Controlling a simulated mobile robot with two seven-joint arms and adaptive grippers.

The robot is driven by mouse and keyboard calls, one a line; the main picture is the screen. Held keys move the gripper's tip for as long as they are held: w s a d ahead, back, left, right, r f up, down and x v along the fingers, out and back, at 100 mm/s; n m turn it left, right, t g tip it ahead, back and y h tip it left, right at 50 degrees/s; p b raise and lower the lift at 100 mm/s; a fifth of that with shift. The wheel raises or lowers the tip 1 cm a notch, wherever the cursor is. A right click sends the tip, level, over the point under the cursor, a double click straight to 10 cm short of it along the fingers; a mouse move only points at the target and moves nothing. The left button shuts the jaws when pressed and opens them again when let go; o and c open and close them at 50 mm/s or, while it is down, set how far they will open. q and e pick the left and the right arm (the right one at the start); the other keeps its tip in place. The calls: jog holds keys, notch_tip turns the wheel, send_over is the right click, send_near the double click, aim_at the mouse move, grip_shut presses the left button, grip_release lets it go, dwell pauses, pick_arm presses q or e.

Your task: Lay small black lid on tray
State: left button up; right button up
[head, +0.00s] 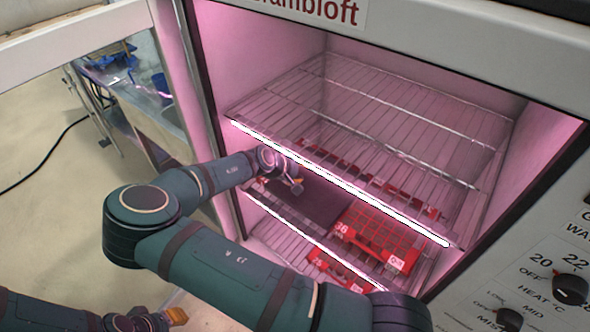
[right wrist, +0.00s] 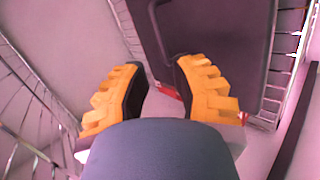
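The black lid (head: 308,201) lies flat inside the cabinet on the middle wire shelf level, left of a red tray marked 36 (head: 378,236). In the right wrist view the lid (right wrist: 217,45) fills the upper middle. Bits of red show at its near edge, so it appears to lie over a red tray, mostly hidden. My right gripper (head: 297,187) is at the lid's left end. In the right wrist view its orange fingers (right wrist: 160,82) are apart with nothing between them. My left gripper (head: 176,316) is low at the left, outside the cabinet, only partly visible.
A wire shelf (head: 375,120) with a bright front edge hangs above the lid. More red trays lie at the back and on the lower shelf (head: 292,240). The cabinet's side wall is close left of my right wrist. A control panel (head: 555,280) is at the right.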

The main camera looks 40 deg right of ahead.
aim_at(317, 174)
jog(key=x, duration=1)
jog(key=shift+d+f, duration=0.15)
jog(key=shift+f, duration=0.05)
jog(key=shift+c, duration=0.5)
grip_shut()
